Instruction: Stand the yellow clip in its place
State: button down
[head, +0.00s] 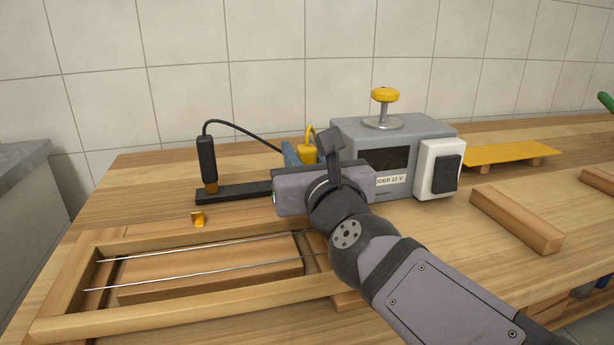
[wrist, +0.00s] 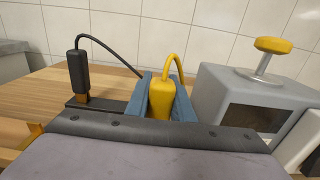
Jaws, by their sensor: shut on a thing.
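The yellow clip (head: 310,150) stands upright between the jaws of my gripper (head: 300,157), which is shut on it. The wrist view shows the clip (wrist: 161,97) between the two blue-grey fingers (wrist: 162,95), its yellow cable looping up and behind. A black clip (head: 207,160) stands upright at the left end of a black bar (head: 235,192). My gripper is over the bar's right end, beside the grey box. The clip's lower end and whatever is beneath it are hidden by my gripper and wrist.
A grey box (head: 425,130) with a yellow knob (head: 385,95) and black switch (head: 447,174) stands close right of my gripper. In front lies a wooden frame (head: 180,323) with two wires. A small brass piece (head: 198,219) is left; a wooden block (head: 515,220) is right.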

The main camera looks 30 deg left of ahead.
jog(key=shift+r+p, duration=0.35)
jog(key=shift+r, duration=0.15)
dwell(0.4)
notch_tip(320, 180, up, 10)
jog(key=p, duration=0.9)
jog(key=shift+r, duration=0.2)
dwell(1.0)
jog(key=w+a+f, duration=0.2)
jog(key=w+a, duration=0.2)
jog(key=a, duration=0.5)
jog(key=shift+w+f, duration=0.3)
jog(key=shift+f, duration=0.05)
dwell(0.7)
notch_tip(320, 180, down, 6)
jog(key=b, duration=0.6)
jog(key=shift+r, duration=0.2)
dwell(0.4)
